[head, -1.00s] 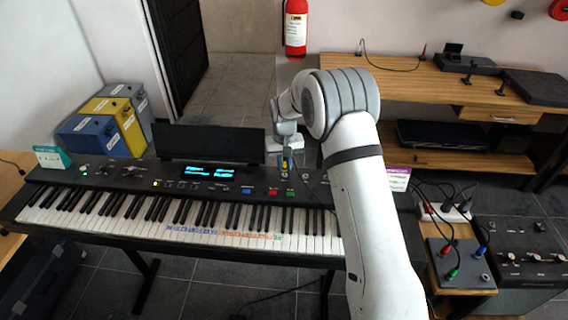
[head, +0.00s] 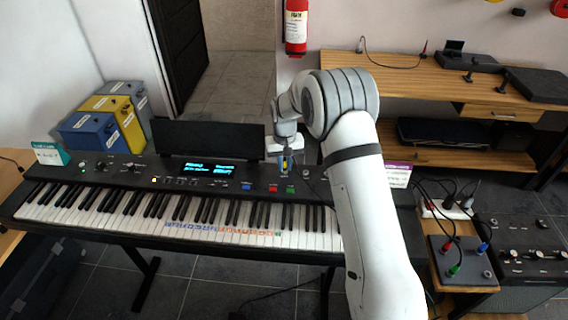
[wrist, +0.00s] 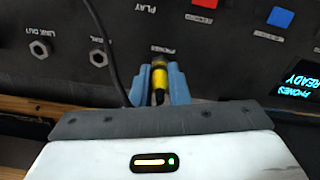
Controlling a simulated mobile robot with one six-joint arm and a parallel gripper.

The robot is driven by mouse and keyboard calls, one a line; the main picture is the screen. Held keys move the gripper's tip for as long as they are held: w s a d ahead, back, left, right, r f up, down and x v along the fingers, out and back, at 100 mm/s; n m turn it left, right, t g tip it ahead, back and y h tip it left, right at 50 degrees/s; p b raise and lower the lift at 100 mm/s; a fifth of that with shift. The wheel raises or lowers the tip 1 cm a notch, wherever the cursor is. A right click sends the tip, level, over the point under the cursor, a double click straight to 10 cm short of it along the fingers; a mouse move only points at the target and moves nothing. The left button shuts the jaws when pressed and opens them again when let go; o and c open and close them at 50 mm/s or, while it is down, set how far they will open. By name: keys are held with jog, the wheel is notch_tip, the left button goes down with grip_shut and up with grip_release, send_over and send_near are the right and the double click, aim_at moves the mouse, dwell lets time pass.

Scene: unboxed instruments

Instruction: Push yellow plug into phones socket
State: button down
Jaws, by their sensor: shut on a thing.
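The yellow plug (wrist: 159,80) is between the blue fingers of my gripper (wrist: 160,84) in the wrist view. Its far end meets the keyboard panel at the socket labelled PHONES (wrist: 160,52). The plug's tip and the socket opening are hidden, so I cannot tell how deep it sits. A black cable (wrist: 108,45) runs up beside the left finger. In the head view my gripper (head: 286,165) is over the right part of the keyboard (head: 130,215), with a bit of yellow between its fingers.
LINK OUT (wrist: 40,48) and another round socket (wrist: 98,57) lie left of the plug in the wrist view. A red button (wrist: 205,3), a blue button (wrist: 280,17) and a lit display (wrist: 302,80) are to the right. A patch box (head: 460,262) with coloured plugs stands at right.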

jog(key=shift+f, duration=0.2)
jog(key=c, duration=1.3)
grip_release()
jog(key=shift+r, duration=0.15)
